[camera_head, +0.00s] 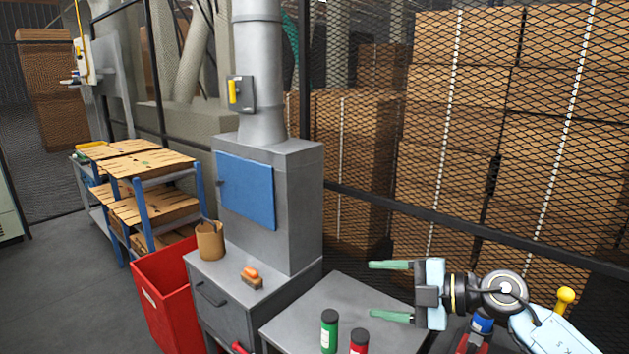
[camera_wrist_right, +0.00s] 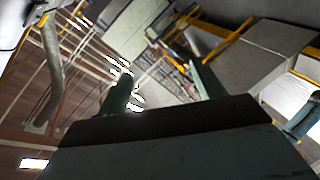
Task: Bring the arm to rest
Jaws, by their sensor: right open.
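My right gripper (camera_head: 391,291) is at the lower right of the head view, above the right part of the grey table. Its two green fingers point left and are wide apart, with nothing between them. In the right wrist view the two fingers of this gripper (camera_wrist_right: 165,92) also stand apart and empty, against a tilted background of ceiling and machinery. My right arm (camera_head: 545,330) comes in from the lower right corner. My left gripper shows in neither view.
A green canister (camera_head: 329,331) and a red canister (camera_head: 359,342) stand on the grey table (camera_head: 300,312) below the gripper. An orange-topped brush (camera_head: 251,277) and a brown cup (camera_head: 210,240) are on the grey cabinet. A red bin (camera_head: 165,290) stands left. Mesh fence (camera_head: 480,215) lies behind.

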